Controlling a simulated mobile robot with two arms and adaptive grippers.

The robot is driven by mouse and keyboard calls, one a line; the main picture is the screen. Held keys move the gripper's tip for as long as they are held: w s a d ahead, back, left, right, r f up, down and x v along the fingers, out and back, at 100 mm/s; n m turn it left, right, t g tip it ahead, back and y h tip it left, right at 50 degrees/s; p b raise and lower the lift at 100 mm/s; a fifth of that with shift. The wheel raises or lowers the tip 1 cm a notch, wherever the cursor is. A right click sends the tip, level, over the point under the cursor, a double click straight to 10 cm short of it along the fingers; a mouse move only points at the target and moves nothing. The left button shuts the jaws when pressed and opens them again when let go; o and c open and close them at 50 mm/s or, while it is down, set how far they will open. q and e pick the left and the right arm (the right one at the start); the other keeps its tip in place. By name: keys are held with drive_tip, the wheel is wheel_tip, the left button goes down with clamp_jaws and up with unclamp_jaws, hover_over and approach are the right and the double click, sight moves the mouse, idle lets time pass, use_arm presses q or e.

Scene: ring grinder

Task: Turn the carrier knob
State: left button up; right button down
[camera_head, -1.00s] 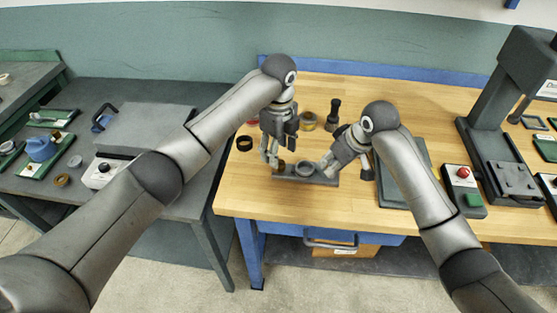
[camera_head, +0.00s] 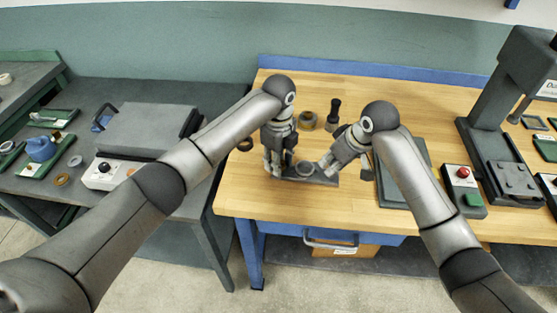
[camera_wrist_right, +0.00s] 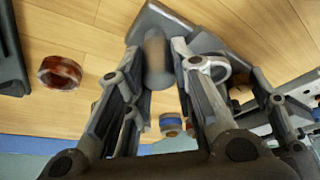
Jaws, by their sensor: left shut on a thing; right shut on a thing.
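The carrier (camera_head: 325,180) is a dark grey plate lying on the wooden bench, with a raised grey ring (camera_head: 304,169) on it. It also shows in the right wrist view (camera_wrist_right: 205,40). My left gripper (camera_head: 276,170) points down at the carrier's left end and is shut; its fingers hide the knob there. My right gripper (camera_head: 325,166) reaches in from the right and is shut on an upright grey post (camera_wrist_right: 158,62) at the carrier's right end. In the wrist view, the post stands between its two fingers. Part of the left gripper (camera_wrist_right: 285,112) shows at right there.
A brass-coloured ring (camera_head: 307,120) and a dark upright tool (camera_head: 333,113) stand behind the carrier. A dark plate (camera_head: 402,175), a red-button box (camera_head: 463,180) and a press (camera_head: 500,150) stand to the right. The bench front is clear.

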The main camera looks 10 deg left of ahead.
use_arm(q)
drive_tip(key=shift+c, duration=0.3)
drive_tip(key=n, duration=0.4)
drive_tip(key=shift+n, duration=0.3)
drive_tip(key=n, duration=0.4)
drive_tip(key=shift+n, duration=0.4)
drive_tip(key=o, duration=1.1)
drive_tip(key=shift+c, duration=0.2)
wheel_tip(320, 180, up, 12)
